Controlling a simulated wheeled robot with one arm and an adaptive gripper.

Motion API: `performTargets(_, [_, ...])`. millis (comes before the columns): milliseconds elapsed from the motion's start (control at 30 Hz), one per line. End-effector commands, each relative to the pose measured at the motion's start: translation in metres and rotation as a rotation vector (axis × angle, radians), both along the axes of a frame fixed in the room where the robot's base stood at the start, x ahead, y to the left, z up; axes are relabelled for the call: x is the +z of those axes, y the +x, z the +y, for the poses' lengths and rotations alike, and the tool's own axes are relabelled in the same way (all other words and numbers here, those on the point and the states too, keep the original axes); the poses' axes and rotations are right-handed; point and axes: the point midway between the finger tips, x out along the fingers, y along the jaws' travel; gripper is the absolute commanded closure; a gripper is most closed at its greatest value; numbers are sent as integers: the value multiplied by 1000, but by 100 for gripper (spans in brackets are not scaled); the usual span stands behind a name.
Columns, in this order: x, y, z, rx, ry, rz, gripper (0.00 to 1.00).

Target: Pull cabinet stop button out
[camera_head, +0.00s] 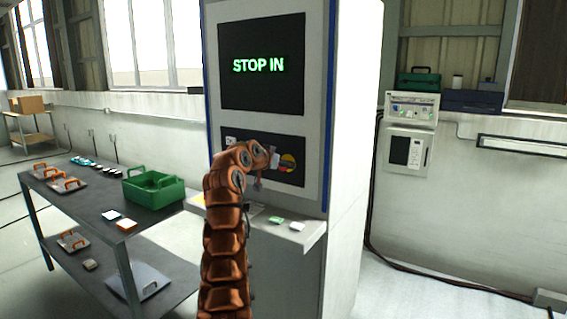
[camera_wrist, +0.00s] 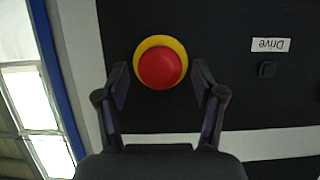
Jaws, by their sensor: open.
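The cabinet (camera_head: 265,130) stands upright in the middle of the head view, with a dark screen (camera_head: 258,66) reading "STOP IN" in green. In the wrist view the stop button (camera_wrist: 160,68) is a round red cap on a yellow ring, set in a black panel (camera_wrist: 225,25). My gripper (camera_wrist: 158,78) is open, with one finger on each side of the button's lower part. Whether the fingers touch the button cannot be told.
A "Drive" label (camera_wrist: 270,45) and a small dark knob (camera_wrist: 267,69) sit beside the button. A white shelf (camera_head: 300,236) with small blocks juts out below the panel. A dark table (camera_head: 80,205) with a green crate (camera_head: 153,191) stands at left.

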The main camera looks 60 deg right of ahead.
Motion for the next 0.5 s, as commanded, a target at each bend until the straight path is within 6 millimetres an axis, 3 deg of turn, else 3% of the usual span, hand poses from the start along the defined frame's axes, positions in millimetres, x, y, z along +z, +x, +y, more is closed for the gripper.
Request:
performTargets(200, [-6, 0, -13, -1, 2, 1, 32])
performTargets(500, [-7, 1, -15, 0, 1, 0, 32])
